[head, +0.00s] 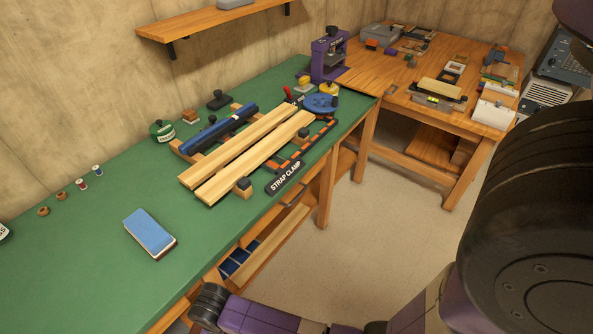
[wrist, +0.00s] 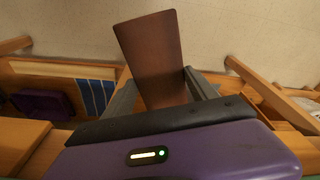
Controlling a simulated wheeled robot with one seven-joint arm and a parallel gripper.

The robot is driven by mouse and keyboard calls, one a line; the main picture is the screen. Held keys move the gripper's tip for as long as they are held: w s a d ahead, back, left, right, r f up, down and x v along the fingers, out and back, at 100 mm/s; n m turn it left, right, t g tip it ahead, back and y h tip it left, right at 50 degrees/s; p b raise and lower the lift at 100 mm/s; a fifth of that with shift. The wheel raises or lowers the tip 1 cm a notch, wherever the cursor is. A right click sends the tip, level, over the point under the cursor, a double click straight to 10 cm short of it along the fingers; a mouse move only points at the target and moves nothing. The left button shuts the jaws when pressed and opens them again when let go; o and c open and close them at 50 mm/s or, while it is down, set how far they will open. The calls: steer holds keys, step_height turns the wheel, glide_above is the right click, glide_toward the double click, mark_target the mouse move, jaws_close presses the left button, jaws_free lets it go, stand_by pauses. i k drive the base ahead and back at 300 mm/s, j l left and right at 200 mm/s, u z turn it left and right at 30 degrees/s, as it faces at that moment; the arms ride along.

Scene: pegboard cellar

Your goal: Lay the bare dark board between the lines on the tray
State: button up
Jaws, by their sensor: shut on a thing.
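A dark brown bare board (wrist: 150,48) stands out from my gripper (wrist: 160,88) in the wrist view. My gripper's two grey fingers are shut on its lower end. The board is held clear over the floor, tilted slightly in the picture. Its lower end is partly hidden by the fingers and the purple gripper body. In the head view my arm shows at the bottom and right, but the board and fingers do not show. I cannot pick out the lined tray for certain in either view.
A green bench (head: 80,240) holds pale strips (head: 255,150), a strap clamp (head: 285,178) and a blue-topped block (head: 150,232). A wooden table (head: 395,75) at the back right carries several small items. Floor (head: 365,240) between is clear.

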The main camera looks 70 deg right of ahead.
mark_target(362, 80)
steer(key=k+l+z, duration=0.25)
steer(key=l, duration=0.15)
steer(key=k+l+z, duration=0.1)
steer(key=l+z, duration=0.15)
steer(key=l, duration=0.2)
steer(key=k+l+z, duration=0.1)
steer(key=l+z, duration=0.15)
steer(key=l, duration=0.2)
steer(key=l+z, duration=0.2)
steer(key=l, duration=0.3)
steer(key=k, duration=0.1)
